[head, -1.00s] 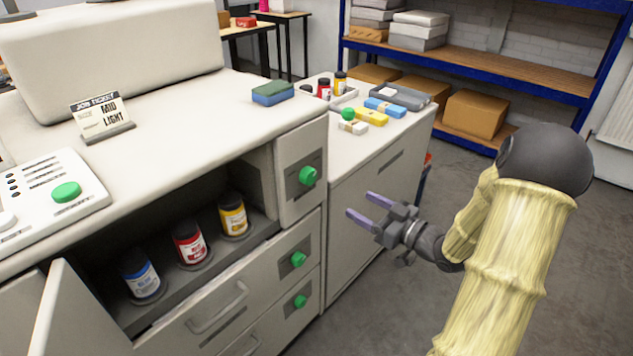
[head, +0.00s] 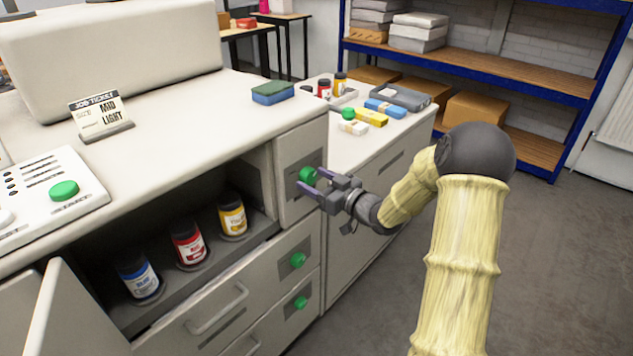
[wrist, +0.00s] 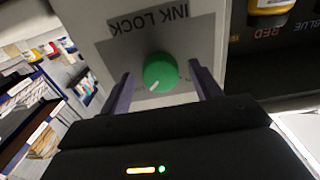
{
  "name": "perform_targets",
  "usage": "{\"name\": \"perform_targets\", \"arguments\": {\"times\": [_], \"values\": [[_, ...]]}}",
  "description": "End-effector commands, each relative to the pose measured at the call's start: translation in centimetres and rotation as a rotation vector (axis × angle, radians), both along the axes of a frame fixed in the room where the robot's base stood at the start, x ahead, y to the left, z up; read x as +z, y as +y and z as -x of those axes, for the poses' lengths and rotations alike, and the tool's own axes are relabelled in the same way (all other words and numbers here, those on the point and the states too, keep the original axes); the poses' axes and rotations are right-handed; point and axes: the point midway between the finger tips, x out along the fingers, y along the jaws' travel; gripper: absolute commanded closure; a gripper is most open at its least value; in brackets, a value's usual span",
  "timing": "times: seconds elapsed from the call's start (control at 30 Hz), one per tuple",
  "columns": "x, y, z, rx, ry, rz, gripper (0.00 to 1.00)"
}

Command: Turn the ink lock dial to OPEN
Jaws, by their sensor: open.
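The ink lock dial (head: 308,175) is a green knob on a grey plate, on the cabinet panel right of the open ink bay. In the wrist view the dial (wrist: 160,72) shows a white pointer mark at its lower left, under the upside-down label "INK LOCK" (wrist: 150,18). My gripper (head: 308,184) is open at the dial. In the wrist view its two purple fingers (wrist: 163,88) stand on either side of the dial, with gaps visible. I cannot tell how deep they reach around it. No OPEN mark is readable.
Blue, red and yellow ink jars (head: 188,246) stand in the open bay left of the dial. Two more green dials (head: 298,260) sit on the drawers below. A sponge (head: 273,92) lies on the top above. A side cabinet (head: 375,165) stands close behind my gripper.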

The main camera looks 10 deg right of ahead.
Motion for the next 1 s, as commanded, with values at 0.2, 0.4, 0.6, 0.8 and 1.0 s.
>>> {"name": "perform_targets", "arguments": {"times": [0.2,0.4,0.6,0.8,1.0], "values": [[-0.01,0.11,-0.12,0.0,0.001,-0.001,0.37],[-0.01,0.08,-0.1,0.0,0.001,-0.001,0.64],[-0.02,0.07,-0.08,0.0,0.0,0.0,0.81],[-0.1,0.06,-0.09,0.0,-0.011,0.017,0.81],[-0.27,0.06,-0.09,0.0,-0.05,0.071,0.81]]}}
